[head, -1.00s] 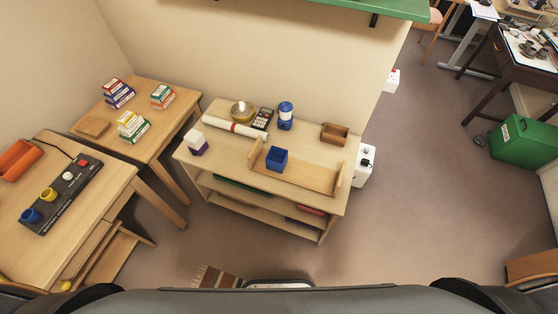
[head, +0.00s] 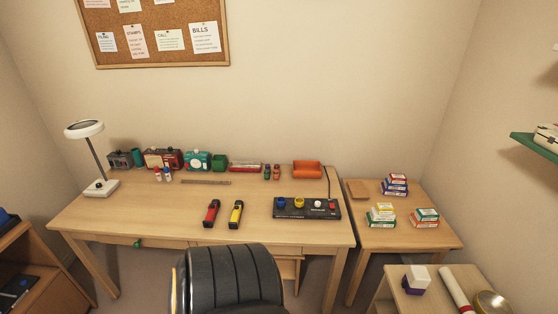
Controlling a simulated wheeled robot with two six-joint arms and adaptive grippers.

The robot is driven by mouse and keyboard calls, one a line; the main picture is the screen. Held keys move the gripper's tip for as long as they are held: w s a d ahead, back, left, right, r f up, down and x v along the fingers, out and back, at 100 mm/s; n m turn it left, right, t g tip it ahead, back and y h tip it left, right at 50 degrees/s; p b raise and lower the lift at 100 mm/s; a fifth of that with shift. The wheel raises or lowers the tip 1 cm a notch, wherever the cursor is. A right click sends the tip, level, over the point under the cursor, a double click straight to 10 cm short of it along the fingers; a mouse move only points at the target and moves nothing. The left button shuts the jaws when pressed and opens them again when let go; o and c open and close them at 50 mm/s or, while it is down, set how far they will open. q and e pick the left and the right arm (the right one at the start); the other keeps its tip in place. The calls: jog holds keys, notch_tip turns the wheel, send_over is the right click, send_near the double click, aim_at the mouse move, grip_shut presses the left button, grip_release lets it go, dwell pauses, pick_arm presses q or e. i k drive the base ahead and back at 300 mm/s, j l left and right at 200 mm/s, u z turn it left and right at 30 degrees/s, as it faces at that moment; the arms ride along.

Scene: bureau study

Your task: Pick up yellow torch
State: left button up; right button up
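The yellow torch (head: 236,215), yellow with black parts, lies on the wooden desk (head: 130,212) near its front edge, in the middle of the head view. A red torch (head: 211,213) of similar shape lies just to its left, apart from it. Both lie lengthwise toward the desk's front edge. Neither of my grippers shows in the head view, and nothing touches the yellow torch.
A black office chair (head: 230,282) stands in front of the desk, just below the torches. A black button panel (head: 307,208) lies to their right. A white lamp (head: 101,187) stands at the left end. A side table (head: 385,235) adjoins on the right.

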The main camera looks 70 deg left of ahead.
aim_at(234, 222)
jog(key=u, duration=2.7)
